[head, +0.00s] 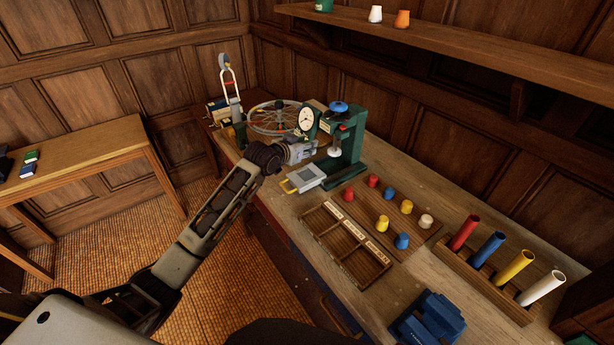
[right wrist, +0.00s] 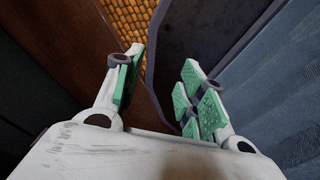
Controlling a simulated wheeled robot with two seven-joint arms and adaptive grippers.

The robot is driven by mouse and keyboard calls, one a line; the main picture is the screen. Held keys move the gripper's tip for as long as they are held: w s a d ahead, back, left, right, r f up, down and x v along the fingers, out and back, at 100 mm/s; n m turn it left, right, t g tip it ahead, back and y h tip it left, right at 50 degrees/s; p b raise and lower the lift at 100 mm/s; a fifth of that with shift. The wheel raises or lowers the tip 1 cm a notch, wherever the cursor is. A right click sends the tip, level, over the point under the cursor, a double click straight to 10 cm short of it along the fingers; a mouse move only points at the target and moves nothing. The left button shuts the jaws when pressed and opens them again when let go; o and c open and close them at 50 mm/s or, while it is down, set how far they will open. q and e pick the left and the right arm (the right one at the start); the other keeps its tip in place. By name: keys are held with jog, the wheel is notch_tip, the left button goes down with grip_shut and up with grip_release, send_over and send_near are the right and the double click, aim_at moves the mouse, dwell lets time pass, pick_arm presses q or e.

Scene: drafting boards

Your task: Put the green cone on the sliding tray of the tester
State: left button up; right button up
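The tester (head: 349,150) is a dark green stand with a blue knob on top and a round white dial at its left. Its sliding tray (head: 304,178), a pale plate with a yellow handle, sticks out at its front left and looks empty. My left gripper (head: 303,151) is just above and behind the tray, close under the dial; its fingers are too small to read. I cannot pick out a green cone on the table; one could be hidden at the left gripper. My right gripper (right wrist: 157,92) is open and empty in the right wrist view.
A wooden board (head: 361,204) holds several red, yellow, blue and cream pieces. Beside it are a divided wooden tray (head: 328,236), a rack of coloured tubes (head: 477,273) and a blue block (head: 428,318). A spoked wheel (head: 274,118) stands behind. A green object (head: 323,5) is on the shelf.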

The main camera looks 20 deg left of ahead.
pick_arm(q)
jog(key=shift+a, duration=0.1)
send_over(305, 177)
jog(key=shift+f, duration=3.15)
jog(key=shift+f+p, duration=0.4)
jog(key=shift+f, duration=1.5)
jog(key=shift+s+f, duration=0.1)
jog(key=shift+f, duration=0.05)
jog(key=o, duration=1)
jog(key=shift+o, duration=0.2)
jog(key=v, duration=1.2)
jog(key=shift+b, duration=0.3)
